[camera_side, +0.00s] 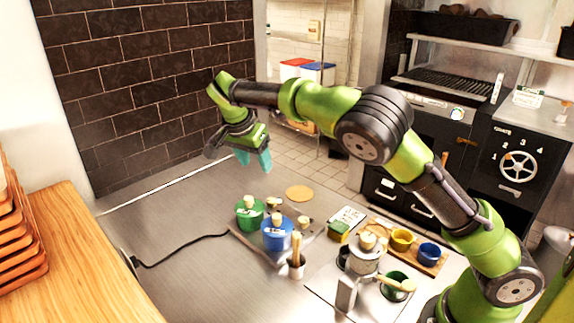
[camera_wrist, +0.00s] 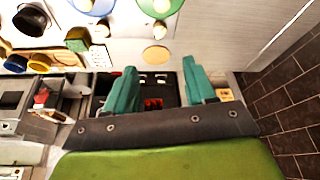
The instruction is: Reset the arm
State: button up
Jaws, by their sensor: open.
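My gripper (camera_side: 254,159) hangs in the air at the end of my green arm, over the far left part of the grey worktop (camera_side: 180,235) in the side view. Its teal fingers point down and hold nothing. In the wrist view the two fingers stand apart, with an empty gap between them (camera_wrist: 158,92). The gripper is clear of every object on the worktop. The nearest things below it are a green pot (camera_side: 249,216) and a round tan disc (camera_side: 299,193), which also shows in the wrist view (camera_wrist: 155,57).
A blue pot (camera_side: 277,236), a yellow cup (camera_side: 402,240), a blue cup (camera_side: 429,254) and a grinder-like device (camera_side: 364,262) crowd the right front. A black cable (camera_side: 180,250) crosses the left. Orange trays (camera_side: 22,235) stand far left. The worktop's left part is mostly clear.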

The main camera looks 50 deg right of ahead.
jog(key=s+r+n+t+y, duration=0.3)
jog(key=s+n, duration=0.2)
jog(key=s, duration=0.9)
jog(key=s+r+n+t+y, duration=0.3)
jog(key=s+n, duration=0.3)
jog(key=s, duration=0.9)
jog(key=shift+d, duration=0.15)
